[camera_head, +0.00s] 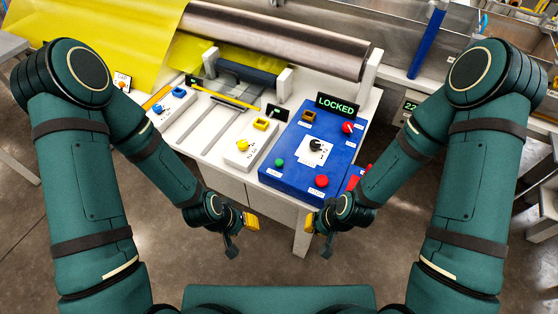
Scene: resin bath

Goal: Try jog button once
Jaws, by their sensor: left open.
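A blue control panel (284,180) stands at the near right end of the white table. It carries a green button (279,162), a red button (321,181), a black knob (316,145) on a white plate, a red knob (348,128) and a brown square part (309,116). The labels are too small to read, so I cannot tell which is the jog button. My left gripper (243,238) is open and empty, in front of the table, left of the panel. My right gripper (318,237) looks open and empty, just in front of the panel. Neither touches a control.
A display (338,105) behind the panel reads LOCKED. White boxes with a yellow knob (243,145) and a blue knob (157,109) sit to the left. A metal roller (280,38) and yellow sheet (110,40) lie behind. The floor before the table is clear.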

